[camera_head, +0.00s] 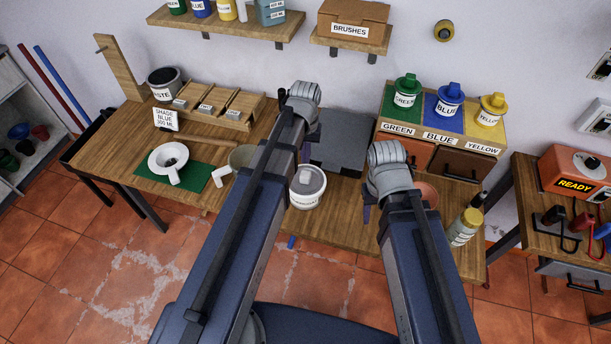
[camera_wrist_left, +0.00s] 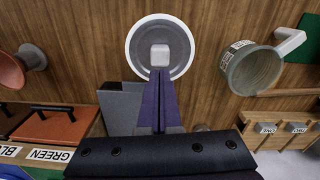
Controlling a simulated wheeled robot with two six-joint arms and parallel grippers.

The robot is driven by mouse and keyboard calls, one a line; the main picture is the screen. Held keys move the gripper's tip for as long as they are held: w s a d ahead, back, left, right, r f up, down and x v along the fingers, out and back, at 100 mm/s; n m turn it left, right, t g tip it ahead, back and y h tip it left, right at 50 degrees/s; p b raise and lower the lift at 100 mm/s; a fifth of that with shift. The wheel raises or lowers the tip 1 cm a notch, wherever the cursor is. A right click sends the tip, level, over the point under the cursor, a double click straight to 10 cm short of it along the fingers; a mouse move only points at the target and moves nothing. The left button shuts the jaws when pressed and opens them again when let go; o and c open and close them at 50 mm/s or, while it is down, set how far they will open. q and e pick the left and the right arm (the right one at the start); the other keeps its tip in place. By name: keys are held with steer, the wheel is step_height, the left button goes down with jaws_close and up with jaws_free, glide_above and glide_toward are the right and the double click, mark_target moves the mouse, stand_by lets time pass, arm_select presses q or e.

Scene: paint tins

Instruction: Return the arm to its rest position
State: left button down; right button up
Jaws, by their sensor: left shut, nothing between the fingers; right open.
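My left arm reaches over the table in the head view, and its gripper (camera_head: 306,153) is mostly hidden behind the arm. In the left wrist view the purple fingers of my left gripper (camera_wrist_left: 161,75) are together with nothing between them. Their tips appear over the near side of a white tub (camera_wrist_left: 132,48) with a grey top and a pale square knob. I cannot tell whether they touch it. The tub (camera_head: 305,201) stands on the table in the head view. My right gripper (camera_head: 367,213) is open near the table's front right, partly hidden by its wrist.
A grey-beige handled cup (camera_head: 240,158) stands left of the tub; a white handled vessel (camera_head: 168,160) sits on a green mat (camera_head: 198,178). A reddish bowl (camera_head: 428,192) and yellow-capped bottle (camera_head: 465,227) are right. Green, blue and yellow tins (camera_head: 449,104) stand behind.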

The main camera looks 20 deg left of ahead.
arm_select(q)
steer(key=s+d+f+m+b, duration=0.2)
steer(key=s+d, duration=0.3)
steer(key=s, duration=0.2)
steer(key=s+d+f+m+y+b, duration=0.1)
steer(key=s+d+f+m+b, duration=0.1)
steer(key=s+d, duration=0.3)
steer(key=shift+s+d+m, duration=0.25)
steer(key=shift+s+m, duration=0.25)
steer(key=shift+s, duration=0.7)
